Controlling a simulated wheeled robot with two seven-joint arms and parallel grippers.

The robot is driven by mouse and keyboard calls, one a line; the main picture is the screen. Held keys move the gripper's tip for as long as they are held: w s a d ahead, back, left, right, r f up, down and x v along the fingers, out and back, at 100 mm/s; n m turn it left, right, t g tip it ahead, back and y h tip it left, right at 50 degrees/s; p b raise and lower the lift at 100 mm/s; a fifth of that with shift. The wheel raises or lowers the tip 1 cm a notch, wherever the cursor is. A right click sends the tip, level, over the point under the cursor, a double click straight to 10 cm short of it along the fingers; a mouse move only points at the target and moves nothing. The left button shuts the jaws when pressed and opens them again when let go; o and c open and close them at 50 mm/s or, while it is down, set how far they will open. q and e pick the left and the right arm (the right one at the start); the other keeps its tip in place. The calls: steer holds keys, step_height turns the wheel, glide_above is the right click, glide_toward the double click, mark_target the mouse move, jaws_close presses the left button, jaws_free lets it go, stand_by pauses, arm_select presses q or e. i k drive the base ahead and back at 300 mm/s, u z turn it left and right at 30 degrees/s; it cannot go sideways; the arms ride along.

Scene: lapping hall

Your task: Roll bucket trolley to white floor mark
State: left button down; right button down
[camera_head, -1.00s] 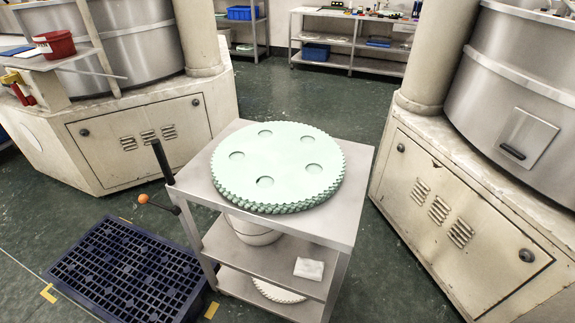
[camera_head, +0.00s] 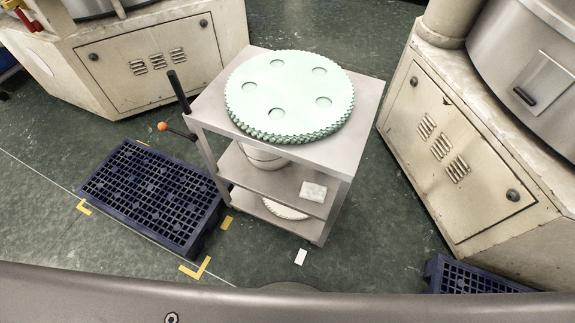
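The trolley (camera_head: 356,118) is a grey metal cart with a top plate and two lower shelves, in the middle of the head view. A stack of pale green toothed discs (camera_head: 291,96) lies on its top. A white bucket (camera_head: 264,157) stands on the middle shelf, partly hidden under the top. A black handle (camera_head: 179,91) and an orange-knobbed lever (camera_head: 163,126) stick out at its left. A small white floor mark (camera_head: 301,257) lies on the green floor just in front of the trolley. Neither gripper is in view.
A dark blue grated pallet (camera_head: 150,193) lies left of the trolley, with yellow corner marks (camera_head: 196,270) by it. Another blue pallet (camera_head: 470,277) shows at lower right. Cream machine cabinets stand at left (camera_head: 150,60) and right (camera_head: 455,150). Green floor is clear around the trolley's front.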

mark_target(308, 110)
steer(key=z, duration=2.2)
steer(key=k, duration=0.55)
steer(key=u, duration=1.45)
